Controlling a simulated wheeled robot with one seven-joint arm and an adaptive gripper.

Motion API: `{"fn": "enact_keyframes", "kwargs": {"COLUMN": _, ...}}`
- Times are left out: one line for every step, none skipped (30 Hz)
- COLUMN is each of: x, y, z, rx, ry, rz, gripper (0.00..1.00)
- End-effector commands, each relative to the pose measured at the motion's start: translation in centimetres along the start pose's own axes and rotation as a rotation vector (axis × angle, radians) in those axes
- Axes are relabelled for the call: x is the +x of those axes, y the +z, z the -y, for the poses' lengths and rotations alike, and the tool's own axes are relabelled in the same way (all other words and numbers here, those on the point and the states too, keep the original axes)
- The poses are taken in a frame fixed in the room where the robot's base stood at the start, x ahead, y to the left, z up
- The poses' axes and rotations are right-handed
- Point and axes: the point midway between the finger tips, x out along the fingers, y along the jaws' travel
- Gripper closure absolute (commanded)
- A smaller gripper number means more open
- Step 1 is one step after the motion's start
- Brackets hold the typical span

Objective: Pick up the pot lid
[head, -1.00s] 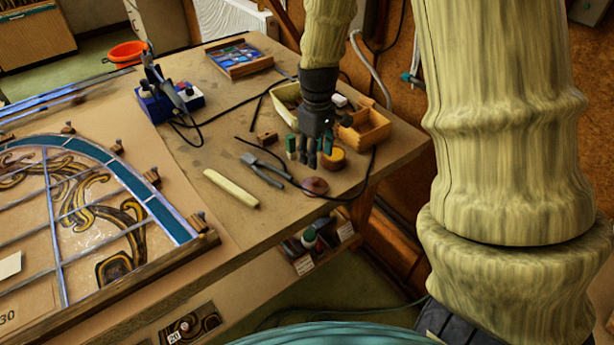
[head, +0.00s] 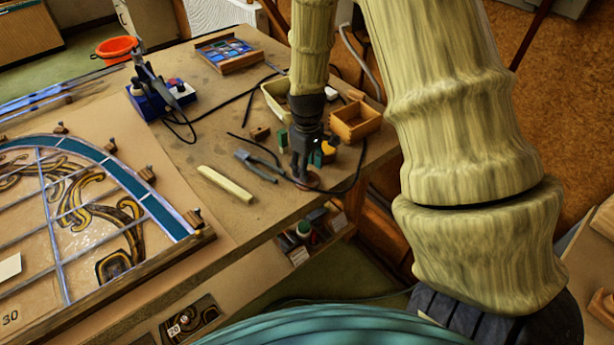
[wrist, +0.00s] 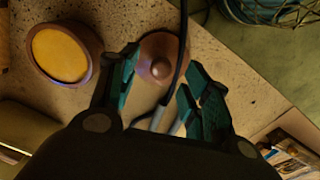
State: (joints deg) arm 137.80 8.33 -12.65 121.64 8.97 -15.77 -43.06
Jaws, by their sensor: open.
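The pot lid is a small brownish-pink disc with a round knob. In the wrist view the lid (wrist: 152,47) lies on the worktop near the table edge, between and just beyond the fingertips. In the head view the lid (head: 311,182) is partly hidden behind my gripper (head: 303,172). In the wrist view my gripper (wrist: 163,66) is open and empty, with teal finger pads on either side of the lid's near part. I cannot tell how high the fingertips are above the worktop.
A black cable (wrist: 183,48) runs along the lid's right side. A round pot with a yellow top (wrist: 60,53) stands left of the lid. The leaded panel (head: 100,200) fills the left.

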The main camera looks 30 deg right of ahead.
Motion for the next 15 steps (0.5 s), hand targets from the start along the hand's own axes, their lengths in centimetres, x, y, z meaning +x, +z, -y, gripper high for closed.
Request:
{"fn": "enact_keyframes", "kwargs": {"x": 0.2, "y": 0.0, "z": 0.0, "rx": 0.000, "ry": -0.001, "rz": 0.001, "gripper": 0.52}}
{"fn": "enact_keyframes", "kwargs": {"x": 0.5, "y": 0.0, "z": 0.1, "rx": 0.000, "ry": -0.001, "rz": 0.002, "gripper": 0.52}}
{"fn": "enact_keyframes", "kwargs": {"x": 0.8, "y": 0.0, "z": 0.1, "rx": 0.001, "ry": -0.001, "rz": 0.002, "gripper": 0.52}}
{"fn": "enact_keyframes", "kwargs": {"x": 1.1, "y": 0.0, "z": 0.1, "rx": 0.001, "ry": -0.001, "rz": 0.002, "gripper": 0.52}}
{"fn": "enact_keyframes", "kwargs": {"x": 1.4, "y": -0.1, "z": 0.1, "rx": 0.001, "ry": -0.001, "rz": 0.001, "gripper": 0.52}}
{"fn": "enact_keyframes", "kwargs": {"x": 1.8, "y": -0.1, "z": 0.1, "rx": 0.001, "ry": -0.001, "rz": 0.001, "gripper": 0.52}}
{"fn": "enact_keyframes", "kwargs": {"x": 2.0, "y": -0.1, "z": 0.1, "rx": 0.001, "ry": -0.001, "rz": 0.001, "gripper": 0.52}}
{"fn": "enact_keyframes", "kwargs": {"x": 2.2, "y": 0.0, "z": 0.1, "rx": 0.001, "ry": -0.001, "rz": 0.002, "gripper": 0.52}}
{"fn": "enact_keyframes", "kwargs": {"x": 2.5, "y": -0.1, "z": 0.1, "rx": 0.001, "ry": -0.001, "rz": 0.001, "gripper": 0.52}}
{"fn": "enact_keyframes", "kwargs": {"x": 2.6, "y": -0.1, "z": 0.1, "rx": 0.001, "ry": 0.000, "rz": 0.001, "gripper": 0.52}}
{"fn": "enact_keyframes", "kwargs": {"x": 2.8, "y": -0.1, "z": 0.1, "rx": 0.001, "ry": 0.000, "rz": 0.000, "gripper": 0.52}}
{"fn": "enact_keyframes", "kwargs": {"x": 3.0, "y": -0.1, "z": 0.1, "rx": 0.000, "ry": 0.000, "rz": 0.000, "gripper": 0.52}}
{"fn": "enact_keyframes", "kwargs": {"x": 3.1, "y": -0.1, "z": 0.1, "rx": 0.000, "ry": 0.000, "rz": 0.000, "gripper": 0.52}}
{"fn": "enact_keyframes", "kwargs": {"x": 3.1, "y": -0.1, "z": 0.1, "rx": 0.000, "ry": 0.000, "rz": 0.000, "gripper": 0.52}}
{"fn": "enact_keyframes", "kwargs": {"x": 3.2, "y": -0.1, "z": 0.1, "rx": 0.000, "ry": 0.000, "rz": 0.000, "gripper": 0.52}}
